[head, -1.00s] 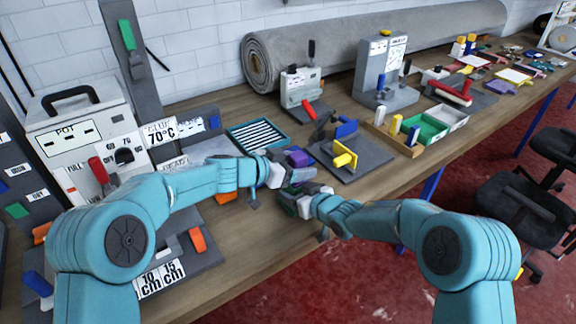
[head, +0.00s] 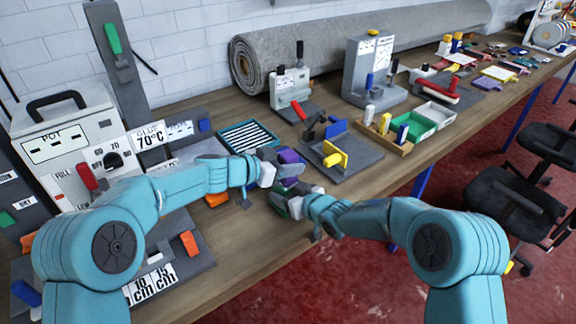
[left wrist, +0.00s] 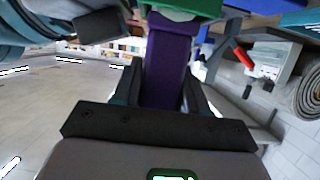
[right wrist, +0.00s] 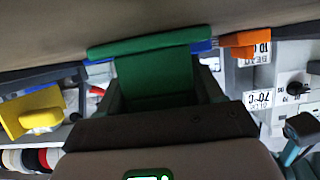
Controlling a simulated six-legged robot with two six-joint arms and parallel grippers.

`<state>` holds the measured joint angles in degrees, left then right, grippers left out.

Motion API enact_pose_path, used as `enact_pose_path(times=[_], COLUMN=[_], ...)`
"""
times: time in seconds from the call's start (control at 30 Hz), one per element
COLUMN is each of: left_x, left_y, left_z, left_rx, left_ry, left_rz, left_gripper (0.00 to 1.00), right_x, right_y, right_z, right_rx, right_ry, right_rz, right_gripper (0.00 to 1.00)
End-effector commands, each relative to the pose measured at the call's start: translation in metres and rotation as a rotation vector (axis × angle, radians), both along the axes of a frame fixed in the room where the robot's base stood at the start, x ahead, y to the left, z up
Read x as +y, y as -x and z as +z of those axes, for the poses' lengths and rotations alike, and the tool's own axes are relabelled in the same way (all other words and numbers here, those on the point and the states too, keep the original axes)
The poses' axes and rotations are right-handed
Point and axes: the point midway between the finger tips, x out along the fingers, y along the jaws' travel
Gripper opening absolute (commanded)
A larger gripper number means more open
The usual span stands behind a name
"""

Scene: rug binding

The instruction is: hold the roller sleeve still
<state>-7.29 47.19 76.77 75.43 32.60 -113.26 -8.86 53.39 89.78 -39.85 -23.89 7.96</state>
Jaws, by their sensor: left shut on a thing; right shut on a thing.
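My left gripper (head: 279,165) is shut on a purple piece (left wrist: 168,62), which runs between its fingers in the left wrist view. Purple also shows beside that gripper in the head view (head: 288,156). My right gripper (head: 290,190) is just below it, shut on a green piece (right wrist: 155,76). A wider green bar (right wrist: 130,48) lies across the top of that piece in the right wrist view. Both grippers are close together above the bench's front edge. The fingers hide much of what they hold, and I cannot tell which piece is the roller sleeve.
The wooden bench (head: 245,250) carries a glue pot machine (head: 70,130) at left and a striped tray (head: 250,137) behind my grippers. A grey fixture with a yellow block (head: 335,158) stands to the right. A rolled rug (head: 330,45) lies along the wall. Black chairs (head: 500,205) stand beyond the bench.

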Motion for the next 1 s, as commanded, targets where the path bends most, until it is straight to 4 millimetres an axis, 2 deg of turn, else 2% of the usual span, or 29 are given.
enact_pose_path(times=[1.0], left_x=[0.000], left_y=[0.000], left_z=[0.058], left_rx=[-0.003], left_ry=[0.002], left_rz=[0.001], left_gripper=[0.11], right_x=[0.000], right_y=[0.000], right_z=[0.001], right_rx=[-0.002], right_ry=[-0.001], right_rz=[0.000], right_gripper=[0.26])
